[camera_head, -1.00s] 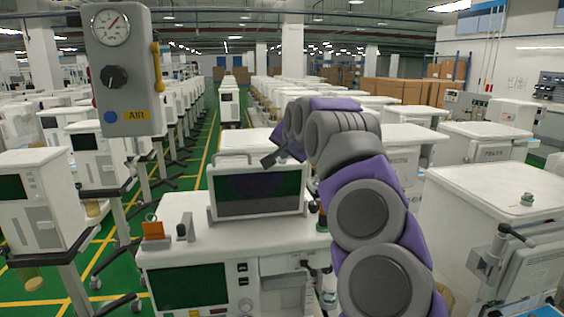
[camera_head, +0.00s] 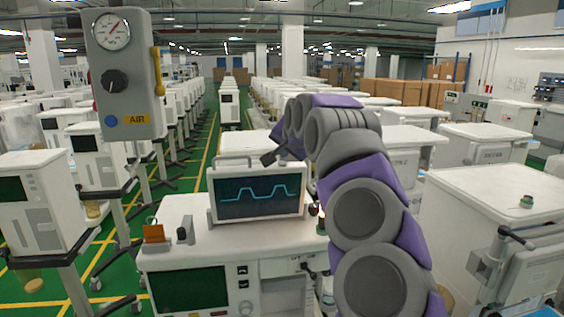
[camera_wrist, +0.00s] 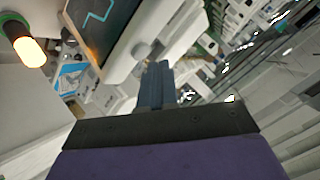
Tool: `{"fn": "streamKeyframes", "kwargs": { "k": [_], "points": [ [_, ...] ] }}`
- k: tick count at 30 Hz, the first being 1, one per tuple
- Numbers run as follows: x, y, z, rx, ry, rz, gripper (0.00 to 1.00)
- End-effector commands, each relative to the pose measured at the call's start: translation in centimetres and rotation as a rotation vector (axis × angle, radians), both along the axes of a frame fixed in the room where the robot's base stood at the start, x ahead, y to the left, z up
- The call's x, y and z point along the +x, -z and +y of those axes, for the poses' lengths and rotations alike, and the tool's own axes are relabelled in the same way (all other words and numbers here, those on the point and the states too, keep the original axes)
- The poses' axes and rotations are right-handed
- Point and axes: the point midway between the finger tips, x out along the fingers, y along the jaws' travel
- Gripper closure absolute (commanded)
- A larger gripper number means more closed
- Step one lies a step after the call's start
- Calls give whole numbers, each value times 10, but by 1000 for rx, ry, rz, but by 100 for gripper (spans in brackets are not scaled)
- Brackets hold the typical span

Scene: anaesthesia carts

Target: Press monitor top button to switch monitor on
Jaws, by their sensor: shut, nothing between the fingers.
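The monitor (camera_head: 258,208) stands on top of the white cart in front of me. Its screen is lit and shows a light blue waveform. Part of the lit screen also shows at the top of the wrist view (camera_wrist: 97,22). My gripper (camera_head: 268,158) is at the monitor's top edge, right of its middle, reached over from the right by my arm. In the wrist view my gripper (camera_wrist: 157,68) is shut and empty, with its fingertips at the white monitor housing. The top button is hidden, so I cannot tell whether the fingertips touch it.
The white cart (camera_head: 185,255) carries an orange item (camera_head: 153,233) left of the monitor. A glowing lamp (camera_wrist: 30,50) shows in the wrist view. A grey AIR gauge panel (camera_head: 125,75) hangs at the upper left. Another white cart (camera_head: 490,195) stands close on the right.

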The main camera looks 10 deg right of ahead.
Motion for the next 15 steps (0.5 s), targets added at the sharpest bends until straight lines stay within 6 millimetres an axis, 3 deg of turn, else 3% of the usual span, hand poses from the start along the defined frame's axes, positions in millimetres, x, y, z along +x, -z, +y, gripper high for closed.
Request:
{"fn": "streamKeyframes", "kwargs": {
  "k": [10, 15],
  "points": [
    [0, -1, 0, 0, 1, 1, 100],
    [-2, -11, -1, -1, 2, -1, 100]
  ]
}}
